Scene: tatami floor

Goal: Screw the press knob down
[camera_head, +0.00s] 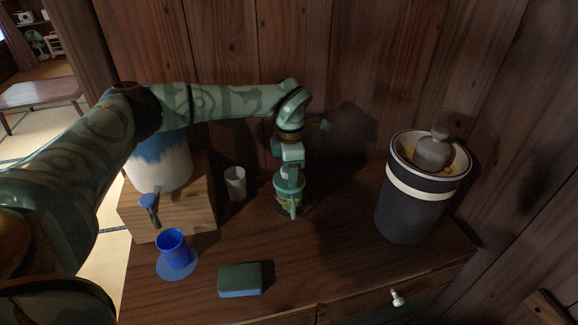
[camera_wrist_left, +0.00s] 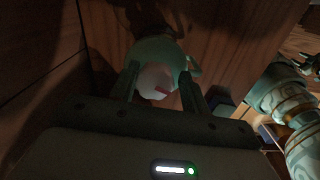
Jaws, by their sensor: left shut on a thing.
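A whitish knob (camera_wrist_left: 153,82) with a red mark sits between the fingers. My left gripper (camera_head: 290,172) comes down on the press from above and is shut on this knob.
A clear cup (camera_head: 235,184) stands left of the press. A wooden box (camera_head: 195,214) carries a blue-white tapped vessel (camera_head: 160,168). A blue cup (camera_head: 174,250) and a sponge (camera_head: 240,280) are in front. A dark crock (camera_head: 412,205) stands right. The wall is close behind.

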